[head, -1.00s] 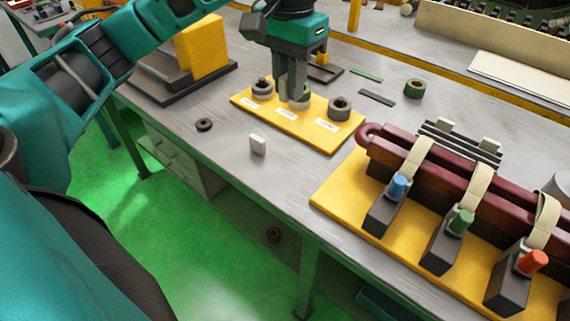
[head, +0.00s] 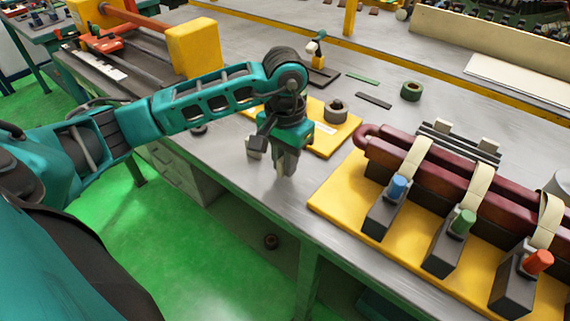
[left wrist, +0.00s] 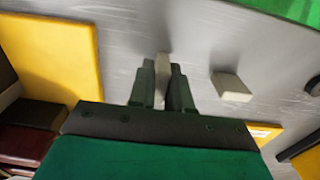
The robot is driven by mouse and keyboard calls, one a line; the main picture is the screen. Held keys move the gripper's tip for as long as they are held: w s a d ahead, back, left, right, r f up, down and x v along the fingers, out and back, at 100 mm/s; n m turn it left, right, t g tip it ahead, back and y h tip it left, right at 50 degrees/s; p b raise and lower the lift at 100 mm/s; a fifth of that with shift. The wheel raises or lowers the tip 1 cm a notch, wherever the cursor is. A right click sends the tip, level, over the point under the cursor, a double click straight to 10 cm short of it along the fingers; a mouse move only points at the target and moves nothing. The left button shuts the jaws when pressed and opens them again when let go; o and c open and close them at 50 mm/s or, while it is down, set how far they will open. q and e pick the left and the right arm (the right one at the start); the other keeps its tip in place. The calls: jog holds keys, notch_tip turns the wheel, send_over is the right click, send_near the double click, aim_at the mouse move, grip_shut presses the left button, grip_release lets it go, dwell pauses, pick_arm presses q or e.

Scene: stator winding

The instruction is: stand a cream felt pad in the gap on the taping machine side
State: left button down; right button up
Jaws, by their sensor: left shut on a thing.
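My left gripper (head: 285,166) is low over the grey bench, between the yellow ring board and the coil board. It is shut on a small cream felt pad; in the left wrist view this pad (left wrist: 162,66) shows between the two fingertips. Another cream pad (head: 253,148) stands on the bench just left of the gripper, partly covered by it; it also shows in the left wrist view (left wrist: 231,86), apart from the fingers. The maroon coil bars (head: 430,165), with cream straps, lie on the yellow coil board (head: 337,194). My right gripper is out of view.
The yellow ring board (head: 346,131) carries a grey ring (head: 335,111) and is partly hidden behind my arm. Black slats (head: 460,142) with two pale blocks stand behind the coil. Posts with blue, green and red caps line its front. A green roll (head: 411,91) lies farther back.

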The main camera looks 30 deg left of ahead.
pick_arm(q)
jog(key=shift+f, duration=0.75)
jog(key=shift+f, duration=0.1)
jog(key=c, duration=1.1)
grip_release()
jog(key=shift+o, duration=0.2)
notch_tip(320, 180, up, 12)
jog(key=shift+r, duration=0.15)
